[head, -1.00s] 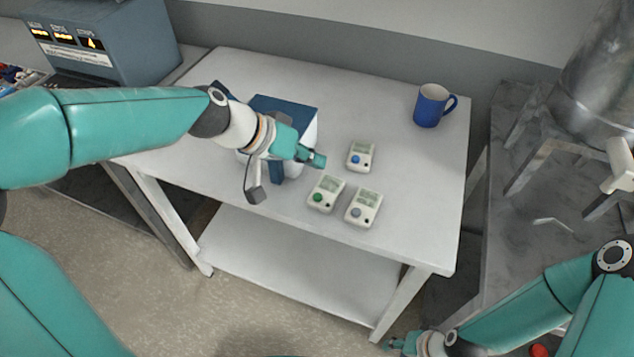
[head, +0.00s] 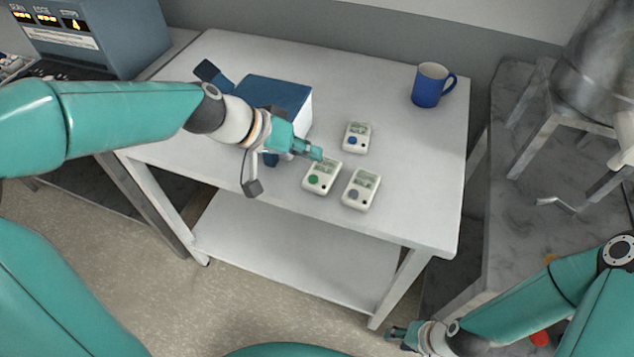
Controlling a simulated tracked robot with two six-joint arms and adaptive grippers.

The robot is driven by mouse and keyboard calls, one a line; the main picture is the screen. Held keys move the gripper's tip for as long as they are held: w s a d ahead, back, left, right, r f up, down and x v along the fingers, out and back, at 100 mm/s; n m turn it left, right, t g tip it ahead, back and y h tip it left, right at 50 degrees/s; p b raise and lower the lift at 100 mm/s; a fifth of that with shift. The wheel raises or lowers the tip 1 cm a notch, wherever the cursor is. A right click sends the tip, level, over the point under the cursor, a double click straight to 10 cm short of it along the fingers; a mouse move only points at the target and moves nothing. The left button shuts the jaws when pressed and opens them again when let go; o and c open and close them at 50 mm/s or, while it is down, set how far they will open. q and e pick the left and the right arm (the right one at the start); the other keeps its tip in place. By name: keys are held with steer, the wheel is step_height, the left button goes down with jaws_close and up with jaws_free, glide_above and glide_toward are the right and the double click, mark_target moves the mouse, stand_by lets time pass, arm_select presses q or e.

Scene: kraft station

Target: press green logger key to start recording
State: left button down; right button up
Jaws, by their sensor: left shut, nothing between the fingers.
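The logger with the green key (head: 321,178) lies on the white table, a small white box with a grey display at its far end. Its green key (head: 313,179) is at the near left and uncovered. My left gripper (head: 317,153) is shut and empty, its tips at the far edge of this logger in the picture; I cannot tell whether they touch it. Two similar loggers lie close by, one with a blue key (head: 356,138) behind and one with a grey key (head: 361,190) to the right. My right gripper (head: 393,334) is low at the bottom, away from the table; its fingers are too small to judge.
A blue-and-white box (head: 275,95) stands behind my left wrist. A blue mug (head: 430,86) stands at the table's back right. The right part of the white table (head: 420,170) is clear. A blue-grey instrument (head: 110,40) with lit displays stands at the far left.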

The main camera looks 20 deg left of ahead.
mark_target(310, 178)
arm_select(q)
step_height(310, 178, down, 3)
steer(key=shift+b, duration=0.95)
steer(key=shift+f+b, duration=0.6)
steer(key=shift+b, duration=0.1)
steer(key=shift+f+b, duration=0.35)
steer(key=shift+b, duration=0.25)
steer(key=shift+f+b, duration=0.45)
steer(key=shift+b, duration=0.15)
stand_by(0.6)
steer(key=shift+r, duration=0.1)
steer(key=shift+r+p, duration=0.6)
steer(key=shift+r, duration=0.2)
